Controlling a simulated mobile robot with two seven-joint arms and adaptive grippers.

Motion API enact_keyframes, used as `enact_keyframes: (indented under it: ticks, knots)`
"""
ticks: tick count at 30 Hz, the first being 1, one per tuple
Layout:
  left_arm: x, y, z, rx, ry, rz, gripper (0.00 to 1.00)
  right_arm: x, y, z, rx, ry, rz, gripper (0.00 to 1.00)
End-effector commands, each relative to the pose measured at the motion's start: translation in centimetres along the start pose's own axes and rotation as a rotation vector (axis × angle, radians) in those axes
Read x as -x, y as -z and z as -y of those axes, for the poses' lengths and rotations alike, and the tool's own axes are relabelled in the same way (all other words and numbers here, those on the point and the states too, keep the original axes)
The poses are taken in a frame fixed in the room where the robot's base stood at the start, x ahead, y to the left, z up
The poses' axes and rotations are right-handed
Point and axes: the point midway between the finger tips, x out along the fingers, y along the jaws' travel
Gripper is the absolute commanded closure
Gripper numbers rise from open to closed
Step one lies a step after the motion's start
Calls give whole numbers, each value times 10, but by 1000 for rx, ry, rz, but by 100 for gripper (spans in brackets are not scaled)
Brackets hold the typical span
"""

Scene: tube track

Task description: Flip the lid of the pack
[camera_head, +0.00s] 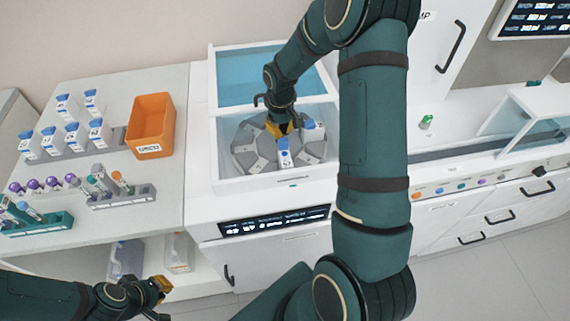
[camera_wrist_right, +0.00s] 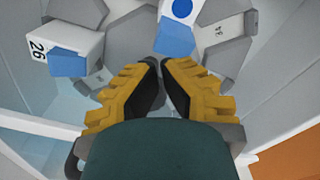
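A pack (camera_head: 284,157) with a blue lid sits in the grey carousel inside the white machine. It shows at the top of the right wrist view with a blue round mark and blue flap (camera_wrist_right: 175,37). A second pack (camera_head: 312,131), marked 26 in the wrist view (camera_wrist_right: 75,42), is in the carousel beside it. My right gripper (camera_head: 283,127) is just above the carousel, behind the first pack. Its yellow fingertips (camera_wrist_right: 160,65) are almost together, with nothing seen between them. My left gripper (camera_head: 162,298) is low at the left, fingers apart and empty.
The machine's blue-tinted cover (camera_head: 262,77) stands raised behind the carousel. The machine's white rim (camera_head: 255,184) surrounds it. On the left counter are an orange bin (camera_head: 151,124), several white bottles and tube racks.

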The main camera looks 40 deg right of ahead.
Motion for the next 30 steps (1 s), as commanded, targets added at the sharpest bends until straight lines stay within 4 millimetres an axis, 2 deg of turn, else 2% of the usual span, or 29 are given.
enact_keyframes:
  ticks: [1,2,15,30]
  knots:
    - [-3,0,1,0,0,0,100,-11,-5,2,1,6,17,100]
    - [-3,0,1,0,0,0,100,-12,-6,2,1,6,18,100]
    - [-2,0,1,0,0,0,100,-13,-9,1,-3,7,27,100]
    - [20,3,-8,0,0,0,100,25,-5,1,-2,5,18,100]
